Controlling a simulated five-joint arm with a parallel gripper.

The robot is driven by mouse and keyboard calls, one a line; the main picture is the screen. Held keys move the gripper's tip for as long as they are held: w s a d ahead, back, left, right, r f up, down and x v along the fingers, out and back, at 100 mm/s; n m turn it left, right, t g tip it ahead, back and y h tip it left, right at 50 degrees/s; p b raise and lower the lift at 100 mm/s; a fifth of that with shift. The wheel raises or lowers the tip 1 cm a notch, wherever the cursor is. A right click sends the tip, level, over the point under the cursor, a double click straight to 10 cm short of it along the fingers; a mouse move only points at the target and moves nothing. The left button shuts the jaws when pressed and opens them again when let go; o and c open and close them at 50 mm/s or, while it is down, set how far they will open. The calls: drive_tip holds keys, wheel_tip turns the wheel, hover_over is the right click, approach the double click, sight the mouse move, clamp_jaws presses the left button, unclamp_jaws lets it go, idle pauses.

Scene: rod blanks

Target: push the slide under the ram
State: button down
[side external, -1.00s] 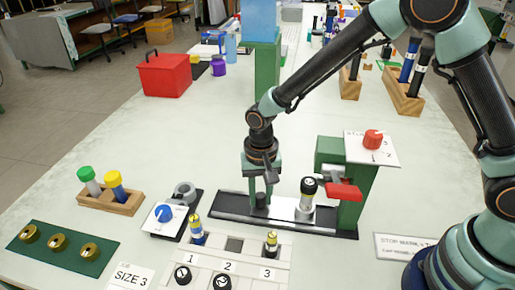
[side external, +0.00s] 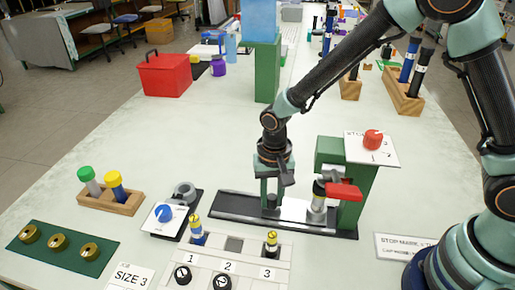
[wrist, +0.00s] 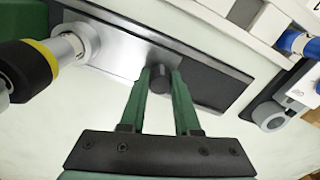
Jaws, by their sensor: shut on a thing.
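The slide (side external: 292,209) is a silver plate lying in a black track (side external: 232,207), with a short dark knob (wrist: 160,80) on it. My gripper (side external: 271,202) is shut on this knob; in the wrist view its green fingers (wrist: 164,78) stand on either side of it. A rod with a black top and yellow band (side external: 318,196) stands upright in a holder at the slide's right end. The ram itself is not clearly visible.
A device with a blue knob (side external: 164,214) is left of the track. A stop sign plate with a red knob (side external: 373,139) tops the press.

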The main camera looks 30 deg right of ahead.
drive_tip(key=shift+s+d, duration=0.45)
drive_tip(key=c, duration=0.6)
unclamp_jaws()
drive_tip(key=shift+r, duration=0.3)
wheel_tip(320, 180, up, 12)
drive_tip(key=shift+f, duration=0.25)
